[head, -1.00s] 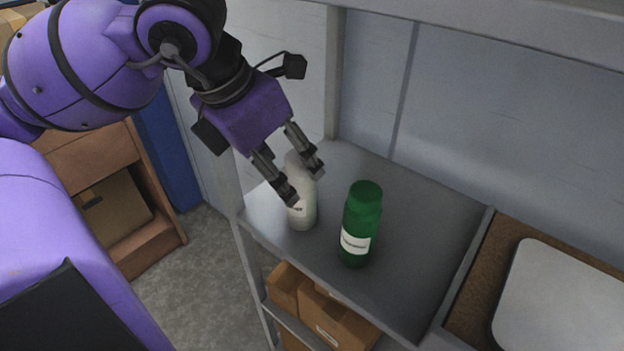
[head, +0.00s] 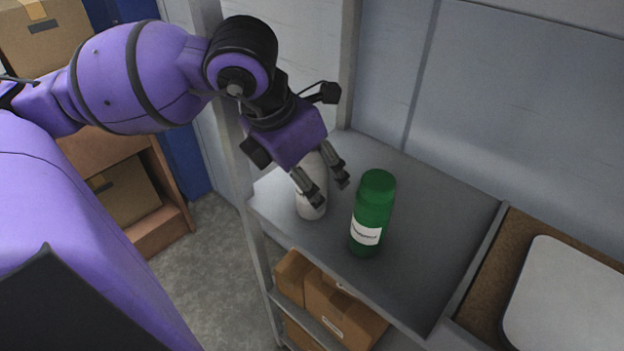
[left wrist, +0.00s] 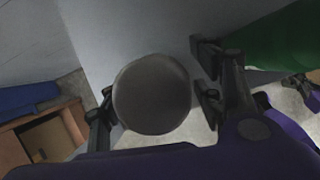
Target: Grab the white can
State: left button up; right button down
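The white can (head: 318,172) stands upright on the grey shelf (head: 420,205), partly hidden behind my left fingers. My left gripper (head: 331,193) is open and pointing down, with its fingers on either side of the can. In the left wrist view, the can's round, dark-looking top (left wrist: 152,94) lies between the spread fingers of the left gripper (left wrist: 158,108), with gaps visible on both sides.
A green bottle (head: 375,205) with a white label stands close to the right of the can. A shelf post (head: 238,150) rises at the left. Cardboard boxes (head: 335,305) sit on the level below. The shelf is bare right of the bottle.

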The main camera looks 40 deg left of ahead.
pick_arm(q)
grip_shut()
